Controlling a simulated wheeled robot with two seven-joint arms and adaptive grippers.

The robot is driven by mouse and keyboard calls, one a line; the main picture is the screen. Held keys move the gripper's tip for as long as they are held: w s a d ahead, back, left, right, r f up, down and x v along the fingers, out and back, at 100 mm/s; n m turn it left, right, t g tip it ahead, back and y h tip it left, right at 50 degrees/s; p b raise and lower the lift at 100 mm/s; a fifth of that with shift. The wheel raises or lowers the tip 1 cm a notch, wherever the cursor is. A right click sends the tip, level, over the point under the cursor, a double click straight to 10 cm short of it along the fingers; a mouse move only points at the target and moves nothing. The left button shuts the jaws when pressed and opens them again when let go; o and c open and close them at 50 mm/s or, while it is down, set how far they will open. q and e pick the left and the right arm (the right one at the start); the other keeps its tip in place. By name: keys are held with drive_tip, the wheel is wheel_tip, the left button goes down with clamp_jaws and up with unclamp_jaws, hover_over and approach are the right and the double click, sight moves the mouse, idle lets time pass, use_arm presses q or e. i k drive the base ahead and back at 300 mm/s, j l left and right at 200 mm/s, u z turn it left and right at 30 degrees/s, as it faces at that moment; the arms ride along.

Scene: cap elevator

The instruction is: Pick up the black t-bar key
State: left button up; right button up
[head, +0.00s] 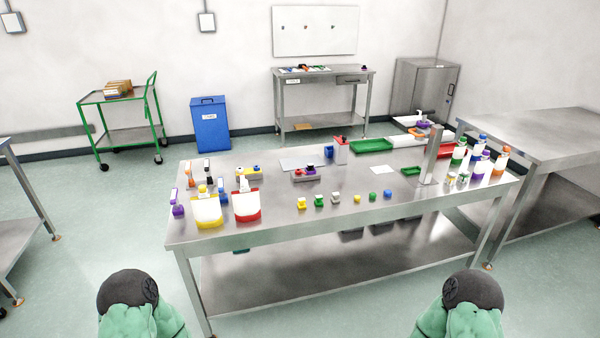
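Several small upright tools with coloured handles stand at the left end of the steel table (300,235). One of them, a thin piece with a black part (207,165), may be the black t-bar key, but it is too small to tell its shape. An orange one (189,172) stands just left of it and a purple one (177,205) stands nearer the left edge. Only green and black parts of my two arms show at the bottom edge, in front of the table. Neither gripper is in view.
A yellow-and-white bin (208,212) and a red-and-white bin (247,207) stand near the table's front left. Small coloured blocks (319,200) line the front middle. Bottles (480,150) and a metal post (431,155) stand at the right.

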sight(208, 168)
drive_tip(key=i+j+u, duration=0.3)
drive_tip(key=j+u, duration=0.15)
drive_tip(key=j, duration=0.15)
drive_tip(key=i+j+u, duration=0.35)
drive_tip(key=j+u, duration=0.15)
drive_tip(key=i+j+u, duration=0.6)
drive_tip(key=i+u, duration=0.35)
drive_tip(key=i+j+z, duration=0.1)
drive_tip(key=i+z, duration=0.15)
drive_tip(key=i, duration=0.25)
drive_tip(key=i+j+z, duration=0.2)
drive_tip(key=i, duration=0.35)
drive_tip(key=i+z, duration=0.2)
drive_tip(key=z, duration=0.3)
drive_tip(key=i+j+z, duration=0.15)
drive_tip(key=z, duration=0.35)
drive_tip(key=i+j+z, duration=0.2)
drive_tip(key=z, duration=0.3)
drive_tip(key=i+j+z, duration=0.2)
drive_tip(key=z, duration=0.25)
